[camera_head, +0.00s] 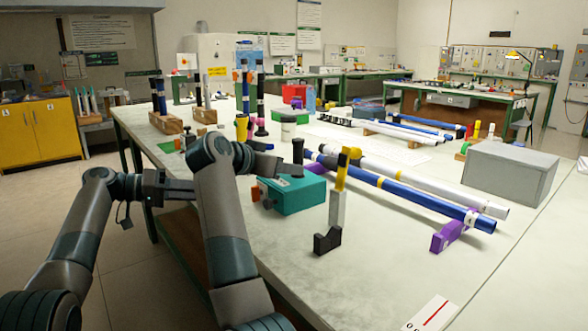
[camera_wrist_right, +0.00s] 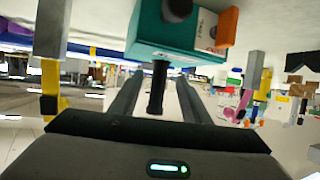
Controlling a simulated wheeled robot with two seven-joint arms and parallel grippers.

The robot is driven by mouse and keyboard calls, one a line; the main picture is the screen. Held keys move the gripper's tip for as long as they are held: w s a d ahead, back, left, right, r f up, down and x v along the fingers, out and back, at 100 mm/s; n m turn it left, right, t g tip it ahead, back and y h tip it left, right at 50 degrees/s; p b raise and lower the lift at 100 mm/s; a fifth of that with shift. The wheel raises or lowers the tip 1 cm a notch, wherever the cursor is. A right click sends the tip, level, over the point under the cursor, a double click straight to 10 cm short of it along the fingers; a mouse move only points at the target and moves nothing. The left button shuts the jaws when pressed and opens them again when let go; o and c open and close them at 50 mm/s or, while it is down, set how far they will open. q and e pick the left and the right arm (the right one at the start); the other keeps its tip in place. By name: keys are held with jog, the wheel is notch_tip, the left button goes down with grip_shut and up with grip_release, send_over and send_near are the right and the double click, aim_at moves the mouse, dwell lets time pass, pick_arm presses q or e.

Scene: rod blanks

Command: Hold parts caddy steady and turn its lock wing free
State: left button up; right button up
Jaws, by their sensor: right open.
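The parts caddy is a teal box (camera_head: 300,196) on the near part of the table. A black upright handle (camera_head: 298,150) stands on its top. An orange wing (camera_head: 255,193) and a black round knob (camera_head: 267,203) are on its left end. In the right wrist view the caddy (camera_wrist_right: 150,35) appears upside down, its orange wing (camera_wrist_right: 227,27) at the right. My right gripper (camera_wrist_right: 157,95) is open, with the black handle between its fingers and visible gaps on both sides. My left gripper (camera_head: 183,190) is left of the caddy, partly hidden behind my right arm.
A grey and yellow post with a black foot (camera_head: 328,240) stands just right of the caddy. Blue and white rods (camera_head: 420,197) lie on purple supports behind it. A grey box (camera_head: 510,173) is at the right. The near right tabletop is mostly clear.

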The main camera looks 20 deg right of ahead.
aim_at(294, 178)
jog(key=shift+x, duration=2.35)
grip_shut()
pick_arm(q)
jog(key=shift+w+a+f+m+t, duration=0.2)
jog(key=shift+a+f+m+t, duration=0.15)
jog(key=shift+f+m+t, duration=0.3)
jog(key=shift+c, duration=0.5)
jog(key=s+m+t, duration=0.2)
jog(key=s+a+m+t+h, duration=0.1)
jog(key=s+m, duration=0.1)
jog(key=m, duration=0.1)
jog(key=shift+s+a+f+t+h, duration=0.1)
jog(key=shift+s+a+t+h, duration=0.05)
jog(key=shift+s+t+h, duration=0.2)
jog(key=shift+w, duration=0.1)
